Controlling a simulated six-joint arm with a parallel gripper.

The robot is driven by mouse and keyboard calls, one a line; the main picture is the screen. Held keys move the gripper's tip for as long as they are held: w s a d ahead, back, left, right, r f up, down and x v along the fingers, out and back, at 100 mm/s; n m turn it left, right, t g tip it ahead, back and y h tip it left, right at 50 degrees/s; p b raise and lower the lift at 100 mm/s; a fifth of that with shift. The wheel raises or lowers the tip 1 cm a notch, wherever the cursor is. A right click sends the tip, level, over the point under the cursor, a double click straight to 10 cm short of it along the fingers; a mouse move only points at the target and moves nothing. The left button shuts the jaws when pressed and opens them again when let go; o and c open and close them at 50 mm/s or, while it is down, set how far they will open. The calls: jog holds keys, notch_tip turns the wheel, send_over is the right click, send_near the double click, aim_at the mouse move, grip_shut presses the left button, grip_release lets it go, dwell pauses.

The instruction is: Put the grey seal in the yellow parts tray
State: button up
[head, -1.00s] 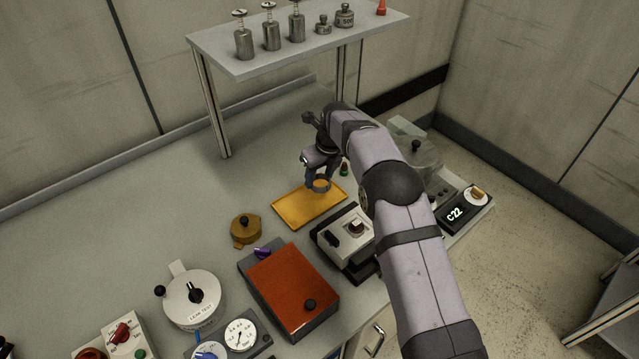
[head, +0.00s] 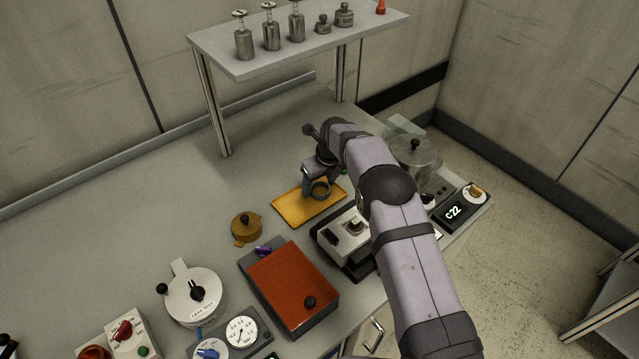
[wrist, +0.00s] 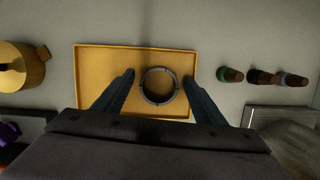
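The grey seal (wrist: 159,86), a dark ring, lies flat over the right half of the yellow parts tray (wrist: 105,75) in the wrist view. The tray's yellow floor shows through its hole. In the head view the seal (head: 319,191) appears low at the tray's right part, and the tray (head: 290,209) is partly covered by my arm and gripper. My gripper (wrist: 159,77) is open, with one finger on each side of the seal and a small gap visible at both sides. Whether the seal's underside touches the tray floor is hard to tell.
Several small coloured plugs (wrist: 262,77) lie right of the tray. A brass lidded part (head: 246,228) stands left of it, a red-covered box (head: 293,285) in front and a grey-white device (head: 347,238) at front right. The bench behind the tray is clear.

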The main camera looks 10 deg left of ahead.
aim_at(326, 195)
jog(key=shift+r, duration=0.1)
jog(key=b+v, duration=0.4)
jog(key=v, duration=0.8)
jog(key=shift+d+r, duration=0.1)
jog(key=s+d+n, duration=0.2)
jog(key=d+n, duration=0.1)
jog(key=s+d+n, duration=0.3)
jog(key=s+d+n+h, duration=0.1)
jog(key=s+d+n, duration=0.2)
jog(key=shift+r+g, duration=0.25)
jog(key=shift+g, duration=0.15)
jog(key=s+d+n, duration=0.1)
jog(key=s+n, duration=0.1)
jog(key=s+d+n, duration=0.2)
jog(key=s, duration=0.1)
jog(key=s+d+n, duration=0.2)
jog(key=shift+s+f, duration=0.3)
jog(key=shift+f, duration=0.1)
jog(key=s+d+f+n, duration=0.2)
jog(key=s+n, duration=0.4)
jog(key=s, duration=0.3)
jog(key=s+d+f+n+g+h, duration=0.1)
jog(key=s+d+f+n, duration=0.1)
jog(key=s+d+n, duration=0.2)
jog(key=s+n, duration=0.3)
jog(key=s, duration=0.3)
jog(key=shift+d+f+g, duration=0.25)
jog(key=shift+d+g, duration=0.05)
jog(key=shift+d, duration=0.05)
